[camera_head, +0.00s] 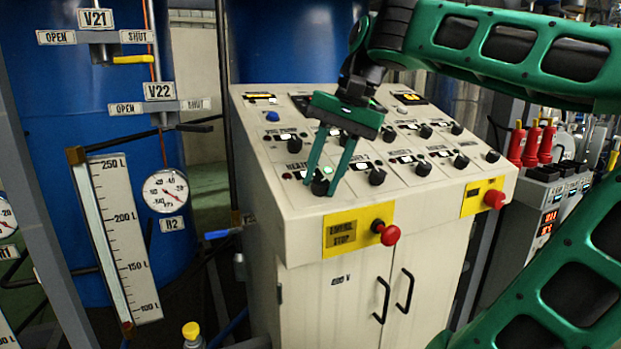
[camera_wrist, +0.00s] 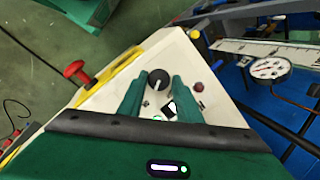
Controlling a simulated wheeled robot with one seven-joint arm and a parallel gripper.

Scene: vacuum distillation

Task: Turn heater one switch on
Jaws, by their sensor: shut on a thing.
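The heater switch is a round black knob (camera_head: 320,187) at the front left corner of the sloping panel, beside a partly hidden label that begins with "HEAT". In the wrist view the knob (camera_wrist: 158,80) shows a pale pointer line. My gripper (camera_head: 321,184) reaches down from above with its two green fingers on either side of the knob, shut on it. The fingers also flank it in the wrist view (camera_wrist: 160,77). A small green-white light (camera_head: 302,174) glows near the knob, and a dark red lamp (camera_wrist: 198,87) lies outside the right finger there.
The cream control cabinet (camera_head: 300,225) carries several other black knobs close behind. A red emergency stop button (camera_head: 389,234) sticks out from its front edge, with another red button (camera_head: 494,199) to the right. A blue tank (camera_head: 60,85) with gauges and valves stands left.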

